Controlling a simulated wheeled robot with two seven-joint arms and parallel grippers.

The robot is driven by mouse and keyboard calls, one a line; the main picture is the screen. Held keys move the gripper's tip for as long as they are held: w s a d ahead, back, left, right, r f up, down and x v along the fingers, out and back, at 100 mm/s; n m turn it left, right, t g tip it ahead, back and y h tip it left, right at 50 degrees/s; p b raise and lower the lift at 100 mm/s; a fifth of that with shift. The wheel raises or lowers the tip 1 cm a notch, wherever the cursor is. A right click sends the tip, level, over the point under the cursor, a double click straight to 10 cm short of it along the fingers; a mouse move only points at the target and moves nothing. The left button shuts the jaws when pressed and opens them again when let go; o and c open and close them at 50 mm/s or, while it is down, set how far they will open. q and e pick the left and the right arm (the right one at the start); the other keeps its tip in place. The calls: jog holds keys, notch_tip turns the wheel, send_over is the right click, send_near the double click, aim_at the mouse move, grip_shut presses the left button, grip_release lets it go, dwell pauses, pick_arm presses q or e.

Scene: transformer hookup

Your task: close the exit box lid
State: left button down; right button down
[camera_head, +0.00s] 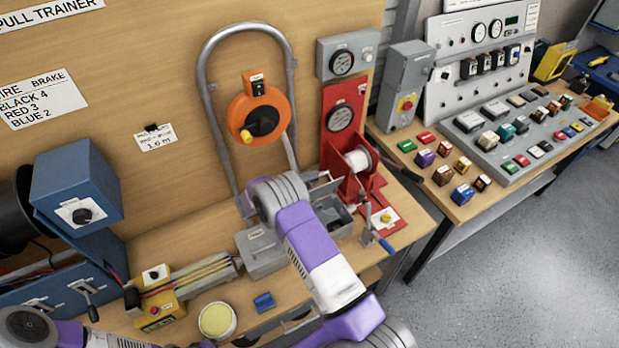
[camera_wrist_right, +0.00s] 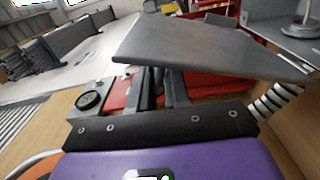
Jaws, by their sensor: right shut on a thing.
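The exit box (camera_head: 345,224) is an open-topped grey metal box on the wooden bench, below the red winch stand. Its grey lid (camera_head: 325,189) stands raised at the box's left side, partly hidden by my right wrist. In the right wrist view the lid (camera_wrist_right: 205,45) is a flat grey plate filling the upper middle. My right gripper (camera_wrist_right: 165,88) is shut on the lid, with its dark fingers under the plate. In the head view most of this gripper is hidden by the wrist. My left arm shows at the bottom left, its gripper out of view.
The red winch stand (camera_head: 341,130) rises just behind the exit box. A blue-handled crank (camera_head: 379,238) stands at its right. A closed grey box (camera_head: 261,253) is to the left, near a yellow control box (camera_head: 160,298). An orange reel (camera_head: 259,115) hangs behind.

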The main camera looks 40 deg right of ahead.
jog(key=shift+d+r, duration=0.1)
jog(key=shift+r, duration=0.15)
jog(key=c, duration=1.2)
grip_release()
jog(key=shift+s, duration=0.15)
jog(key=shift+o, duration=0.2)
jog(key=shift+f, duration=0.1)
jog(key=shift+a, duration=0.6)
jog(key=a+b, duration=0.1)
jog(key=a, duration=0.5)
jog(key=shift+w+a, duration=0.25)
jog(key=shift+w, duration=0.2)
